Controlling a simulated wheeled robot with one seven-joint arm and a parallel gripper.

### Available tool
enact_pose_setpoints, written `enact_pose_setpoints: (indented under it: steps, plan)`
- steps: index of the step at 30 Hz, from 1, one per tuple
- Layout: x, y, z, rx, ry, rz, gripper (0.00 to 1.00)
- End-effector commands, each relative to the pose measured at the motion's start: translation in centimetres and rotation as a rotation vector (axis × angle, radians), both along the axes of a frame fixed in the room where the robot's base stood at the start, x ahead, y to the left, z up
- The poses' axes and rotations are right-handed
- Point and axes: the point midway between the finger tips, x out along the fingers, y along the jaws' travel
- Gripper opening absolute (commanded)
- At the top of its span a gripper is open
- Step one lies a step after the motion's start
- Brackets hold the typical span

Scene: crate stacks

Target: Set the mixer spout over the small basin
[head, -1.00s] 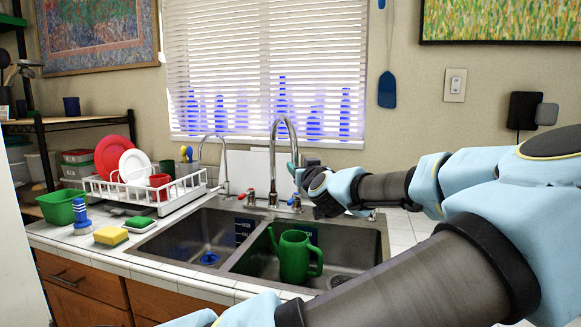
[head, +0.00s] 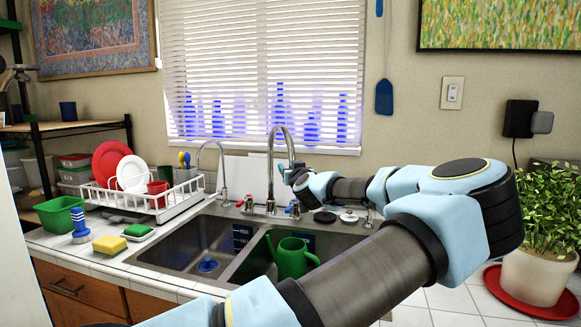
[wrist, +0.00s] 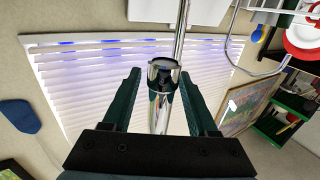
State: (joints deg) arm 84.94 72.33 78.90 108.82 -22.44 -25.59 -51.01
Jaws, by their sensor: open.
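The mixer spout (head: 270,165) is a tall chrome gooseneck behind the sink, near the divider between the basins. Its tip hangs to the right, toward the larger basin (head: 252,262). The small basin (head: 192,238) is on the left and has a blue strainer (head: 208,265) in it. My gripper (head: 287,168) is at the spout's downturned end. In the wrist view, my gripper (wrist: 158,75) is open, with a dark finger on each side of the chrome spout end (wrist: 160,105). I cannot tell whether either finger touches it.
A green watering can (head: 291,257) stands in the larger basin. A thin second tap (head: 222,165) rises left of the spout. A dish rack (head: 170,205), sponge (head: 110,244) and green tub (head: 60,215) are left. A potted plant (head: 530,270) stands on the right counter.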

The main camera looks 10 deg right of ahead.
Motion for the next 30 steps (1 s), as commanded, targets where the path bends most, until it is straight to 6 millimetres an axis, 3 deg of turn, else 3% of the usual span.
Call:
enact_pose_setpoints:
  steps: [5, 20, 30]
  plan:
    - [-0.01, 0.01, -0.04, 0.0, 0.0, 0.0, 0.58]
    - [-0.03, 0.02, -0.02, 0.0, 0.0, 0.001, 0.02]
    - [-0.03, 0.02, -0.02, 0.0, 0.0, 0.001, 0.0]
